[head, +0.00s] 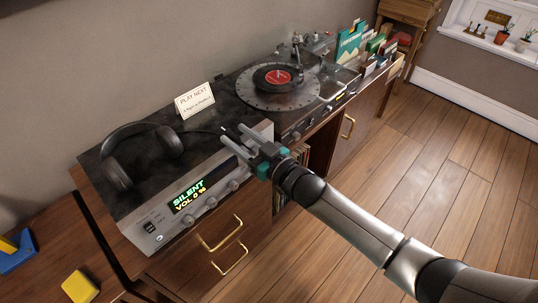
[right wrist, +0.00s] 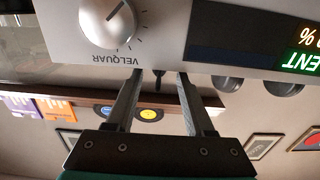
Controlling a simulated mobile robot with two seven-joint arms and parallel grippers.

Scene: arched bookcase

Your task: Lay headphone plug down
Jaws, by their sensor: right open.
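The amplifier's display reads "SILENT". My left gripper is not in view.
A turntable (head: 278,98) with a red-labelled record stands right of the amplifier. A "PLAY NEXT" card (head: 195,100) stands behind it. Record sleeves (head: 351,44) fill the far right end. The dark top between headphones and card is mostly clear.

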